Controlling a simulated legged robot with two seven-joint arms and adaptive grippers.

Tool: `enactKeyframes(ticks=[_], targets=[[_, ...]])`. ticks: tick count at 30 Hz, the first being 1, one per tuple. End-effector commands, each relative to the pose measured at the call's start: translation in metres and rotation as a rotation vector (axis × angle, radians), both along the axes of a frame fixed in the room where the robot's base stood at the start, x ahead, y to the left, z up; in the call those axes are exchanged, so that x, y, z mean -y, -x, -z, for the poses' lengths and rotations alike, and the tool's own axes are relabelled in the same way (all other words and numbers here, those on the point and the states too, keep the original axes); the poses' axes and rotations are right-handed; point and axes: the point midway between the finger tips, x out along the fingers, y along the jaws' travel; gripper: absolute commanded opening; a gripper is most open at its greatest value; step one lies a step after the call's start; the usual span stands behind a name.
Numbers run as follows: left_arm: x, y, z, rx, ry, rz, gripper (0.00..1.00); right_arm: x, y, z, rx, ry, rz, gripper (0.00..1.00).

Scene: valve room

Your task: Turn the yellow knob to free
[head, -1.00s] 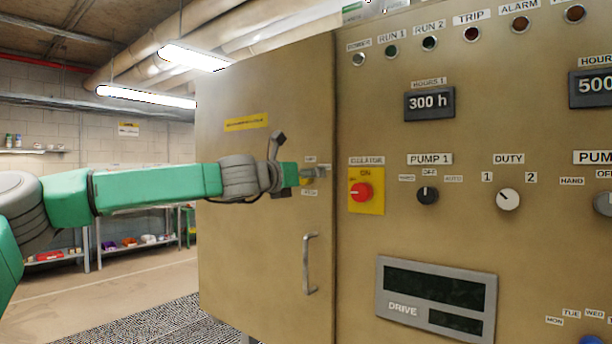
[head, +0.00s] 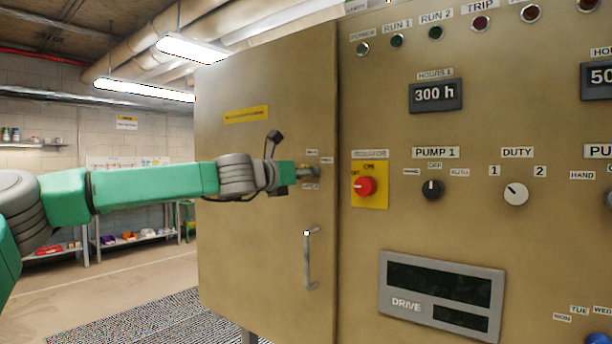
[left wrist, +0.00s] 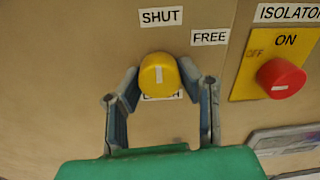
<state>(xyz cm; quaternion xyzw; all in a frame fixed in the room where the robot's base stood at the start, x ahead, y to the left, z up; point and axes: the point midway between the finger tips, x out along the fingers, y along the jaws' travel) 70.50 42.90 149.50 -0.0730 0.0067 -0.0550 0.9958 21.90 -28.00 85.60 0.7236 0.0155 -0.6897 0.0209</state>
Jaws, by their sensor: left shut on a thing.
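The yellow knob (left wrist: 159,66) sits on the tan cabinet door, between the two fingertips of my left gripper (left wrist: 159,77) in the left wrist view. The fingers are shut on it from both sides. A short white mark on the knob stands nearly upright, towards the SHUT label (left wrist: 161,17) above. The FREE label (left wrist: 210,37) is at the upper right. A third label below the knob is mostly hidden. In the head view my left gripper (head: 306,172) is at the door and largely hides the knob. My right gripper is not in view.
The red isolator knob (head: 365,186) on its yellow plate is just right of the door edge. A door handle (head: 308,260) is below my gripper. The panel at right carries selector knobs, lamps and a drive display (head: 440,297). Open floor and shelves are at left.

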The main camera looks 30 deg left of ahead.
Motion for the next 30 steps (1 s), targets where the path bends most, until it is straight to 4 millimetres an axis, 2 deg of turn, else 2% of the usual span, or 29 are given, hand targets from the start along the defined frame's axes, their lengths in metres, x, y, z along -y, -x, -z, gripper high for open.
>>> enactKeyframes(ticks=[1,11,30], targets=[[-0.0027,0.0011,-0.0073,0.013,-0.011,-0.005,0.02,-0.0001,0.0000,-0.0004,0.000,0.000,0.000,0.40],[-0.0043,0.0011,-0.0100,0.031,-0.191,-0.011,0.02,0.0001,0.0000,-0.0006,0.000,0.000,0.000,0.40],[-0.0026,0.0013,-0.0111,0.081,-0.793,-0.011,0.02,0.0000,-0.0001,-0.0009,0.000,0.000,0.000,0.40]])
